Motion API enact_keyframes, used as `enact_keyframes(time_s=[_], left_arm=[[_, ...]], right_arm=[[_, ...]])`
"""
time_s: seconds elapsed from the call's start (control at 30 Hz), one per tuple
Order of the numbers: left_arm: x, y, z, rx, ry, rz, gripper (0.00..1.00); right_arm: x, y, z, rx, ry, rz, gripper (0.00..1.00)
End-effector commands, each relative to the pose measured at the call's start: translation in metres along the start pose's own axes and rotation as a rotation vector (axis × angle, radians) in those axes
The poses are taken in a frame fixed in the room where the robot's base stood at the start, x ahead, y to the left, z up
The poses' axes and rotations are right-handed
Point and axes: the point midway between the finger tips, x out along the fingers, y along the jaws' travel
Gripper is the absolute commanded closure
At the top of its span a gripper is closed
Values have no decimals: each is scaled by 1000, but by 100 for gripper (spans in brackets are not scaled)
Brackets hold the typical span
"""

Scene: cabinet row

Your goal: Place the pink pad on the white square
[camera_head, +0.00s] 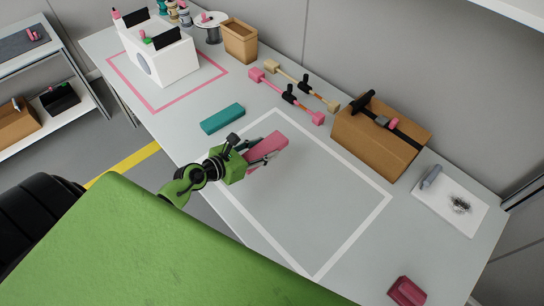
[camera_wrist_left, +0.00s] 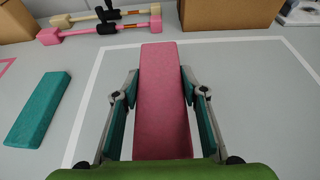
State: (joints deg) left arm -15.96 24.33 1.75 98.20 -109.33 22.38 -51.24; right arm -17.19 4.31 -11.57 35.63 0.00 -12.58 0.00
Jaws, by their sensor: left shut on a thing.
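The pink pad (camera_head: 269,146) is a long flat block held in my left gripper (camera_head: 262,152). In the left wrist view the pad (camera_wrist_left: 163,95) lies between the two fingers of the left gripper (camera_wrist_left: 160,104), pointing away from me. The white square (camera_head: 353,235) is an outline on the grey table, and it also shows in the left wrist view (camera_wrist_left: 103,62). The pad is over the upper left part of the square. I cannot tell whether it touches the table. My right gripper is not in view.
A teal pad (camera_head: 222,118) lies left of the square. Pink and beige bars (camera_head: 288,97) and a cardboard box (camera_head: 379,140) stand behind it. A white board (camera_head: 450,200) lies right, and a dark red block (camera_head: 407,291) lies near the front. The square's middle is clear.

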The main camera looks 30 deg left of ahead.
Motion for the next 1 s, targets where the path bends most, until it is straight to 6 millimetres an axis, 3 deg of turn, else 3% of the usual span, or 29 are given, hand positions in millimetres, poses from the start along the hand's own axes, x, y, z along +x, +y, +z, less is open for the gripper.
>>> enact_keyframes(time_s=[0.1,0.4,0.57,1.0], left_arm=[[22,-2,-12,-3,-3,1,75],[49,-5,-32,-2,-1,1,75],[55,-4,-51,-2,-2,1,75],[57,-4,-56,0,-2,1,75]], right_arm=[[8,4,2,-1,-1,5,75],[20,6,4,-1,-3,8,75],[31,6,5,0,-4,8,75],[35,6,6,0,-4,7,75]])
